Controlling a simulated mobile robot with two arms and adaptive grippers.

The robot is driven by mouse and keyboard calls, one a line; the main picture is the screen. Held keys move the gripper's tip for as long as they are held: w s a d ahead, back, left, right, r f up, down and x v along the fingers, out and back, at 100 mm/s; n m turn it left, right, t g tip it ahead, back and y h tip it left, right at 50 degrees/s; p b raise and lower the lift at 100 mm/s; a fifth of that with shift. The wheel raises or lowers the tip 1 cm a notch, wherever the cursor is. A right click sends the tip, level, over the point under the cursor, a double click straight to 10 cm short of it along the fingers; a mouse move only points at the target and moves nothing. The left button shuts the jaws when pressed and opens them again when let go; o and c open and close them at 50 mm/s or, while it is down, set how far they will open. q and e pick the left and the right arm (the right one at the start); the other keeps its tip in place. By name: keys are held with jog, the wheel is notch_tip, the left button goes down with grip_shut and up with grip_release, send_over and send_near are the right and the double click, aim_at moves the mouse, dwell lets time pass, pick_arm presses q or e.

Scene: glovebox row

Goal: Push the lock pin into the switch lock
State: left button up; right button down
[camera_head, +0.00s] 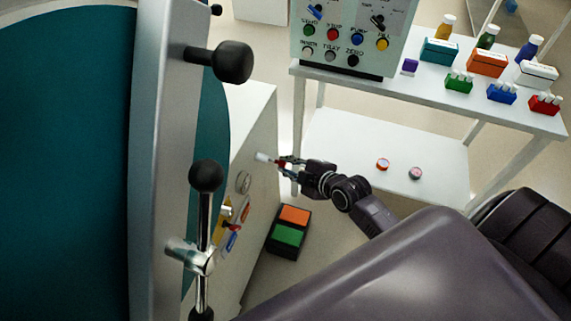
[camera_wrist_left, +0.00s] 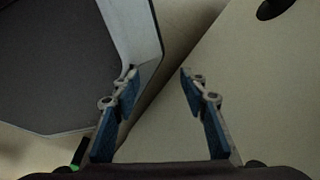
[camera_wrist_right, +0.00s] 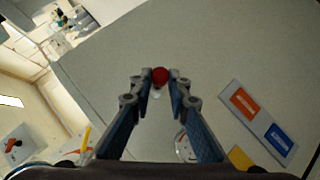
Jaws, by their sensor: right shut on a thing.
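My right gripper (camera_head: 290,164) is at the side face of the white cabinet (camera_head: 257,125) in the head view. It is shut on a small red-headed piece, apparently the lock pin (camera_wrist_right: 160,75), which shows between the fingertips in the right wrist view. A short white cylinder (camera_head: 263,157) lies in line with the red piece, at the cabinet face. I cannot tell whether it is part of the pin or the switch lock, nor how deep the pin sits. My left gripper (camera_wrist_left: 160,75) is open and empty in the left wrist view, outside the head view.
A round dial (camera_head: 244,182) and a yellow plate with red and blue parts (camera_head: 229,228) are on the cabinet face, nearer me. An orange and green pedal box (camera_head: 290,226) stands on the floor. A white table (camera_head: 440,90) with bottles and boxes is at right.

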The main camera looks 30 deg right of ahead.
jog(key=shift+s+d, duration=1.05)
jog(key=shift+s, duration=0.1)
dwell(0.8)
jog(key=shift+s+d+p, duration=0.4)
jog(key=shift+s+d, duration=1.2)
jog(key=shift+s, duration=0.25)
